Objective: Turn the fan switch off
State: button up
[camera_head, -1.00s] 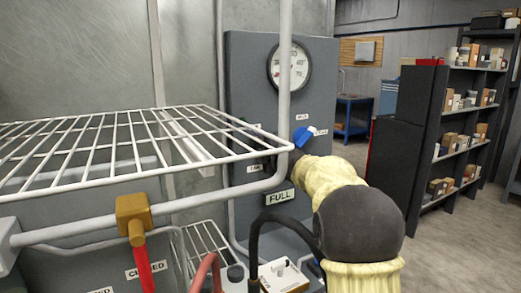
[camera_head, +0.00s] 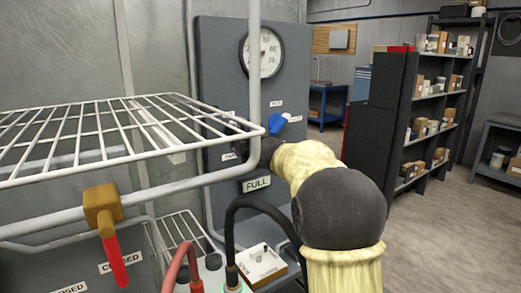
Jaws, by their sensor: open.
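A grey panel (camera_head: 217,60) stands behind the wire rack and carries a round gauge, a blue handle (camera_head: 279,124) with small labels around it, and a sign reading FULL (camera_head: 256,184). A cream box (camera_head: 262,266) with a small toggle sits low in front. I cannot tell which control is the fan switch; no label reads clearly as fan. My pale yellow arm reaches in from the lower right. My dark gripper (camera_head: 258,150) is at the panel, below and left of the blue handle and above the FULL sign. The rack's post partly hides it and its fingertips are unclear.
A white wire rack (camera_head: 100,140) and its upright post lie close in front of the panel. A brass valve with a red handle (camera_head: 112,256) hangs below it. Black and red hoses (camera_head: 178,262) rise near the box. Shelves (camera_head: 395,110) and open floor are at right.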

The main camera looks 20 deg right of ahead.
jog(key=v, duration=1.5)
jog(key=shift+s+b, duration=0.2)
jog(key=shift+b, duration=0.2)
jog(key=shift+w+d, duration=0.1)
